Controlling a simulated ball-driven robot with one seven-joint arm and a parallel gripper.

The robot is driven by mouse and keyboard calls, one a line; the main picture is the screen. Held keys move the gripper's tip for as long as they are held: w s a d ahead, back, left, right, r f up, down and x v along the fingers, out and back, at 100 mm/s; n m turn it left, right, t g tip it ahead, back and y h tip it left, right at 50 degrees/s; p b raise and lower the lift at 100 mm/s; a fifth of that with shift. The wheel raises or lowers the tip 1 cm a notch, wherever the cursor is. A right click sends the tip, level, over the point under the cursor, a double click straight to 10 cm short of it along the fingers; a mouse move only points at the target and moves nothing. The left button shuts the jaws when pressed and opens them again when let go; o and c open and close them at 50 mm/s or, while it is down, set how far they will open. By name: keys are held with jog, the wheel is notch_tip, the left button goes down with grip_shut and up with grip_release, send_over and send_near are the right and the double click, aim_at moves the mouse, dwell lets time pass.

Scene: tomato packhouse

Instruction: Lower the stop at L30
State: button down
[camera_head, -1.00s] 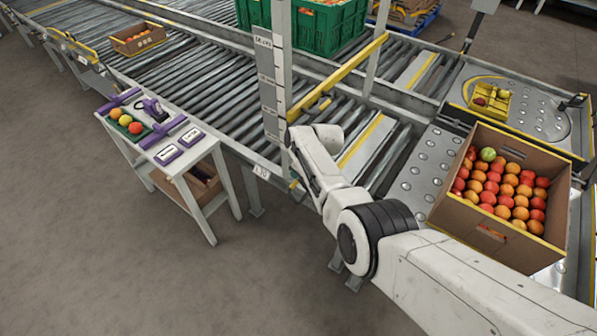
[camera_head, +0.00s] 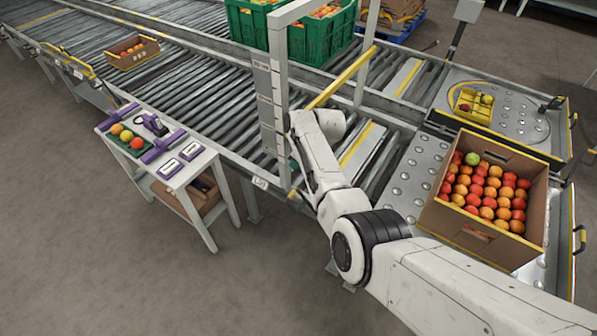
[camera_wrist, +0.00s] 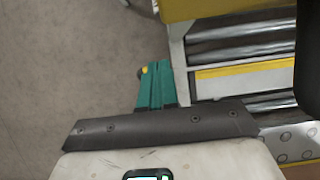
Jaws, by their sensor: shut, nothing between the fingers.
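A yellow bar (camera_head: 345,76) slants across the roller conveyor beside a grey upright frame (camera_head: 280,100); it looks like the stop and stands above the rollers. A small label (camera_head: 260,183) sits on the conveyor's near rail below the frame, too small to read surely. In the wrist view a yellow part (camera_wrist: 205,8) crosses the top edge. My gripper's teal fingers (camera_wrist: 154,68) are together and empty, beside the conveyor's side frame and over the floor. In the head view my arm mostly hides the gripper near the rail.
A cardboard box of tomatoes (camera_head: 440,212) stands on the ball table at right. A small table (camera_head: 195,164) with purple tools stands left of my arm. Green crates (camera_head: 305,42) are at the back. The floor in front (camera_head: 120,260) is clear.

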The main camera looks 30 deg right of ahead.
jog(key=shift+w+a+r, duration=0.1)
jog(key=shift+w+r, duration=0.05)
jog(key=shift+r, duration=0.55)
jog(key=shift+w+r, duration=0.1)
jog(key=shift+r, duration=0.55)
